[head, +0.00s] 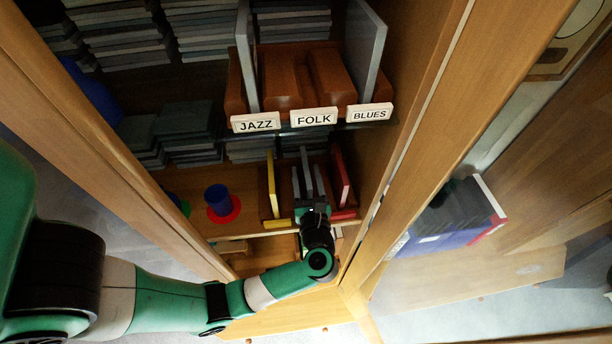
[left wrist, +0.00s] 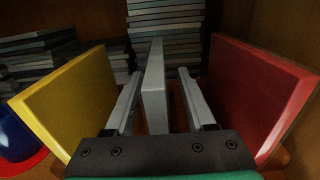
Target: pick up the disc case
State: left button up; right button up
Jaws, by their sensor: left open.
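The disc case (left wrist: 154,88) is a thin pale grey slab standing upright on its edge in the left wrist view. In the head view the case (head: 307,172) shows on the lower shelf, partly hidden by my gripper. My left gripper (left wrist: 156,103) is open, with one finger on each side of the case and a visible gap on both sides. In the head view my left gripper (head: 309,190) reaches into the shelf from the front. My right gripper is in neither view.
A yellow panel (left wrist: 72,100) stands left of the case and a red panel (left wrist: 258,92) stands right. A blue cup (head: 217,197) sits on a red disc at the left. Stacked cases (left wrist: 165,30) lie behind. The labelled upper shelf (head: 313,117) is above.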

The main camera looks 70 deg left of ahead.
aim_at(306, 166)
pick_arm(q)
jog(key=shift+a, duration=0.25)
grip_shut()
dwell(0.3)
jog(key=shift+r, duration=0.4)
notch_tip(306, 166, up, 3)
jog(key=shift+d+f, duration=0.15)
jog(key=shift+f, duration=0.05)
jog(key=d+r, duration=0.1)
jog(key=r, duration=0.1)
jog(key=s+d+r, duration=0.1)
jog(key=d+r, duration=0.1)
jog(key=s+d+r, duration=0.1)
jog(key=r, duration=0.1)
jog(key=shift+d, duration=0.4)
jog(key=s+d+r+b, duration=0.1)
jog(key=s+d+r, duration=0.2)
jog(key=d, duration=0.5)
jog(key=shift+r+b, duration=0.25)
jog(key=shift+b, duration=0.1)
